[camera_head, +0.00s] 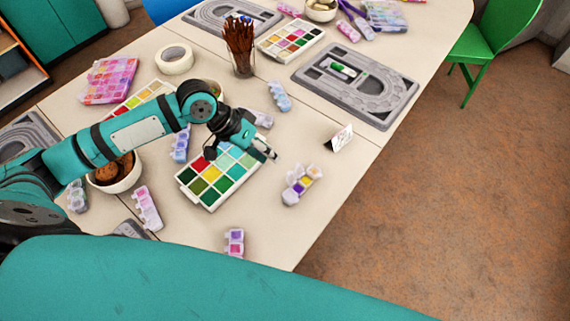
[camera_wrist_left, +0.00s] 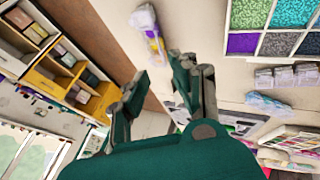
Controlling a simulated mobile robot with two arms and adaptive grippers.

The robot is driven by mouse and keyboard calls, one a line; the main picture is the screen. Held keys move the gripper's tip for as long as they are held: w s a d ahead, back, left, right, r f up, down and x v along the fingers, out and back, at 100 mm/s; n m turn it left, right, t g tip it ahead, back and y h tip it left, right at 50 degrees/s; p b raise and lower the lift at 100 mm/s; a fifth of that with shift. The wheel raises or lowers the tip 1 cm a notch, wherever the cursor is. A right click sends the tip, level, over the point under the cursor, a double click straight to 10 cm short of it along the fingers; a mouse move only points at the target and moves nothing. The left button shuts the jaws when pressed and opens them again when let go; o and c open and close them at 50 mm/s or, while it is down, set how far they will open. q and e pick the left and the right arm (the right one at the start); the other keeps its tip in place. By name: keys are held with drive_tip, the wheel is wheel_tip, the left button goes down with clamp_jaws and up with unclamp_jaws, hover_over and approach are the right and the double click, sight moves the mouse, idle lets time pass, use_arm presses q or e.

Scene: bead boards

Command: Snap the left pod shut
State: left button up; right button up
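Several small bead pods lie on the table, and I cannot tell which one is called the left pod. The closest to my left gripper (camera_head: 264,150) is a whitish pod with yellow and purple cells (camera_head: 301,184), right of the bead tray; its lids are too small to judge. A pod with yellow and purple also shows at the top of the left wrist view (camera_wrist_left: 153,38), beyond the fingertips. My left gripper hangs over the right side of the bead tray (camera_head: 208,196), apart from this pod. Its fingers are spread and empty (camera_wrist_left: 155,85). My right gripper is out of view.
A pink pod (camera_head: 147,207) and a purple-pink pod (camera_head: 235,242) lie near the front edge. A small folded card (camera_head: 339,138) stands right of the gripper.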

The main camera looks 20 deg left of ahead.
sight(289, 171)
use_arm(q)
drive_tip(key=x, duration=0.6)
drive_tip(key=shift+w+d+f, duration=0.1)
drive_tip(key=shift+f, duration=0.1)
drive_tip(key=shift+w+d+f, duration=0.1)
drive_tip(key=shift+d+f, duration=0.1)
drive_tip(key=shift+f, duration=0.1)
drive_tip(key=shift+d+f, duration=0.2)
drive_tip(key=shift+f, duration=0.2)
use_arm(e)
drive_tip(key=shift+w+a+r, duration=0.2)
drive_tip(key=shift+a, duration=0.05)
use_arm(q)
drive_tip(key=c, duration=0.5)
clamp_jaws()
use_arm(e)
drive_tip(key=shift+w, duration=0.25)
